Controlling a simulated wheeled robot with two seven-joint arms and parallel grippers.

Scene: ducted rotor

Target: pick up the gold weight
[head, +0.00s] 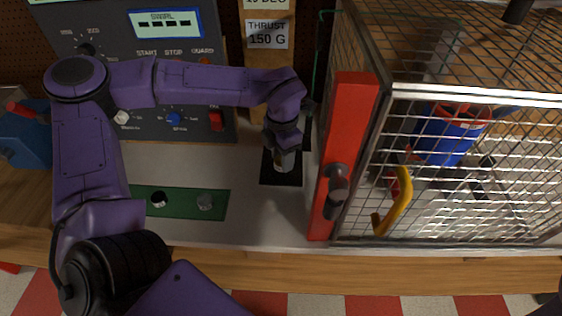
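My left gripper (283,156) points down over a small black pad (268,179) on the bench, left of the red cage post. A short pale grey cylinder (283,164) shows at its fingertips, partly covered by them. I cannot tell whether this is a weight or part of the gripper, or whether the fingers are closed. A green plate (182,205) lies to the left, with a dark round hole (158,199) and a silvery round weight (205,202). No clearly gold-coloured weight shows. My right gripper is out of view.
A wire mesh cage (455,92) with a red post (347,130) and yellow handle (396,205) stands close on the right; a blue cylinder (448,138) is inside. A grey control panel (95,50) stands behind. The white bench (250,220) in front is clear.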

